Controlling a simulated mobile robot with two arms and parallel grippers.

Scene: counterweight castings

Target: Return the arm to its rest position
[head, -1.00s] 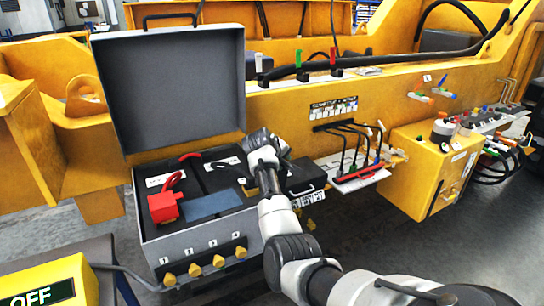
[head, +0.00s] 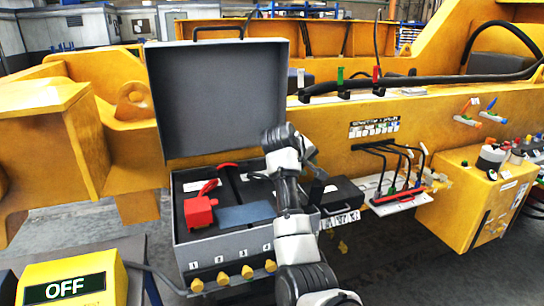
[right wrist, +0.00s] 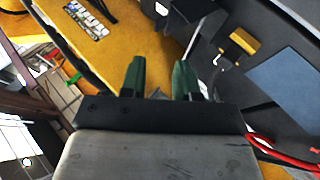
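My right arm (head: 297,240), white and black, reaches up from the bottom of the head view. Its upper end bends in front of the right side of the open grey case (head: 218,98). The gripper itself is not clearly visible there. In the right wrist view, my right gripper (right wrist: 160,82) has two green fingers standing apart with nothing between them. The grey case interior and a blue-grey panel (right wrist: 285,82) lie to the right of the fingers. My left gripper is in neither view.
The case holds a red block (head: 200,212) and has yellow knobs along its front. A white shelf with black cables (head: 400,198) and a yellow box (head: 482,205) are to the right. A yellow OFF box (head: 72,281) is at lower left. Yellow beams stand behind.

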